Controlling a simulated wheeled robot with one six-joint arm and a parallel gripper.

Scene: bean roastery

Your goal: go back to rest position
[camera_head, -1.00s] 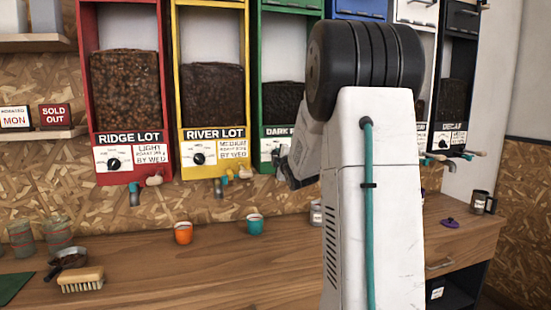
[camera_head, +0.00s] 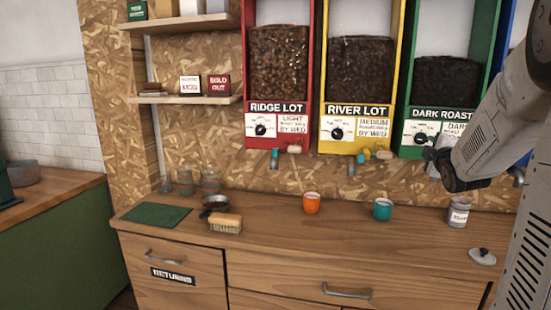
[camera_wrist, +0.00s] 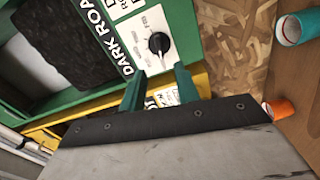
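My gripper (camera_wrist: 159,84) shows in the wrist view with its two teal fingers apart and nothing between them. It is in front of the dispensers, and the green dispenser's dial (camera_wrist: 159,43) and dark roast label lie beyond the fingertips. In the head view my arm (camera_head: 490,140) enters from the right edge, bent in front of the green dark roast dispenser (camera_head: 447,75). The fingers cannot be made out clearly there.
An orange cup (camera_head: 312,204), a teal cup (camera_head: 383,210) and a labelled tin (camera_head: 458,212) stand on the wooden counter (camera_head: 270,255). A brush (camera_head: 226,223), a small pan (camera_head: 214,205) and a green mat (camera_head: 155,215) lie left. Red (camera_head: 279,70) and yellow (camera_head: 360,70) dispensers hang above.

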